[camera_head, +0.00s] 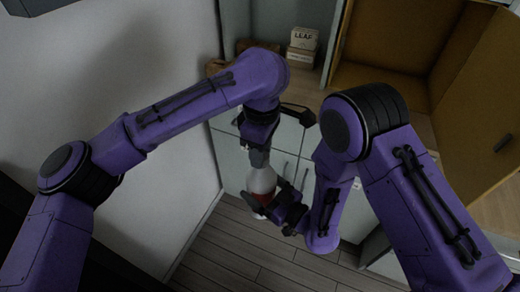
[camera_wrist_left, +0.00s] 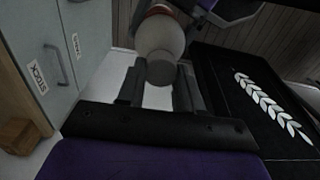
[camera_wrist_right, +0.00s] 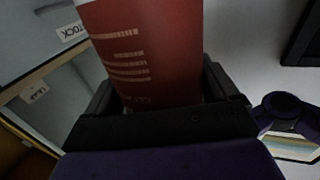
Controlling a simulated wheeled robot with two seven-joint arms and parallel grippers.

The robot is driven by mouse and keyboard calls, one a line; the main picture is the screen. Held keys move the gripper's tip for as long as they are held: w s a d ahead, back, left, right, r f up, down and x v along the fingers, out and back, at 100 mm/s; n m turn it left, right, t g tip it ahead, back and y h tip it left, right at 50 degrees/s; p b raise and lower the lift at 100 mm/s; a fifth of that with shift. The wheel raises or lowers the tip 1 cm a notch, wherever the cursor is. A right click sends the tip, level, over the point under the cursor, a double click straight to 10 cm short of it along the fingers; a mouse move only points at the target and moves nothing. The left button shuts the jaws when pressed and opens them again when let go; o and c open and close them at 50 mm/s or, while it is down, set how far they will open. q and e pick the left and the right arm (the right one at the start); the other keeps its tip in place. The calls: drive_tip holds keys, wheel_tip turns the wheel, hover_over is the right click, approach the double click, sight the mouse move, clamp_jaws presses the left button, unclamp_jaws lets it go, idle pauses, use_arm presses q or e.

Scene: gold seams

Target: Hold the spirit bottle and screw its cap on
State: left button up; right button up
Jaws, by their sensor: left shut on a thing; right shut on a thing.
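The spirit bottle (camera_head: 262,180) is pale with a red label and hangs upright in the air in the head view. My right gripper (camera_head: 264,208) is shut around its lower part; the red label (camera_wrist_right: 150,55) fills the space between the fingers in the right wrist view. My left gripper (camera_head: 258,155) is directly above the bottle, pointing down, its fingers at the bottle's top. In the left wrist view the round grey cap (camera_wrist_left: 160,70) is between the left fingertips, in line with the bottle's pale shoulder (camera_wrist_left: 159,35). I cannot tell how far the cap is threaded.
Pale cabinets with labelled doors (camera_wrist_left: 52,62) stand behind the bottle. Small boxes (camera_head: 303,38) sit on the counter above them. An open wooden cupboard (camera_head: 395,45) is at upper right. A white wall (camera_head: 150,60) is at left. The wooden floor (camera_head: 235,250) below is clear.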

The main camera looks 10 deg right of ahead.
use_arm(q)
drive_tip(key=o, duration=1)
drive_tip(key=shift+s+d+r, duration=0.1)
drive_tip(key=shift+s+d, duration=0.1)
drive_tip(key=shift+s, duration=0.05)
drive_tip(key=shift+w+r, duration=0.1)
drive_tip(key=shift+r, duration=2.15)
drive_tip(key=shift+c, duration=0.3)
